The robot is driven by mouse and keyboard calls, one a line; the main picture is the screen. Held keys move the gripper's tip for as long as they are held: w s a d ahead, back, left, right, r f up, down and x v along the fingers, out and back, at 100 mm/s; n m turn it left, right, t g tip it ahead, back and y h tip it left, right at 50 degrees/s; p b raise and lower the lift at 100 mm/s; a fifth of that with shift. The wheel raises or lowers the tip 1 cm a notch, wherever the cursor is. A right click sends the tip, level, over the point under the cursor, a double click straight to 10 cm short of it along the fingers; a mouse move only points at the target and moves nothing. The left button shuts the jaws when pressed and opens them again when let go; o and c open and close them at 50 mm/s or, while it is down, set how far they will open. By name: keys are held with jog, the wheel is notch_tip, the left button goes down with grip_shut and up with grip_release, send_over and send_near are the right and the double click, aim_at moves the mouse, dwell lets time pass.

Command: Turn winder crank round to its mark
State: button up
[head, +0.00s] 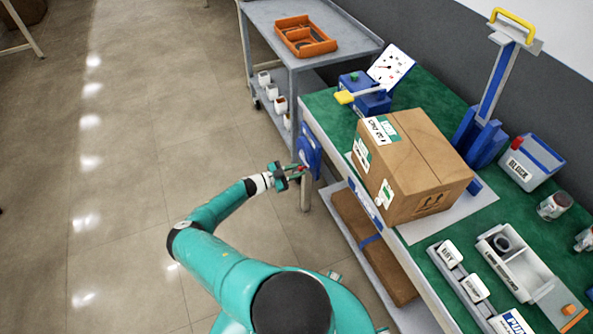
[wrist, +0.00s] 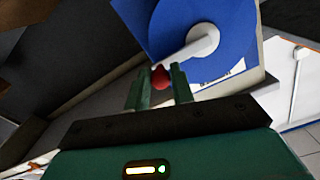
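The winder is a blue disc (wrist: 200,30) on the bench's end face; it also shows in the head view (head: 309,154). Its pale crank arm (wrist: 190,48) runs from a white hub down-left to a red knob (wrist: 160,78). My gripper (wrist: 161,80) has its two green fingers close on either side of the knob, with the knob filling the gap at the tips. In the head view my gripper (head: 294,172) is at the disc's lower left. A pale patch with dark marks shows at the disc's lower edge; I cannot tell whether it is the mark.
A grey cart (head: 262,22) with an orange tray (head: 304,38) stands behind. The floor to the left is clear.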

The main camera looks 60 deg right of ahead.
jog(key=o, duration=0.3)
jog(key=v, duration=1.3)
jog(key=shift+w+a, duration=0.25)
jog(key=shift+a, duration=0.05)
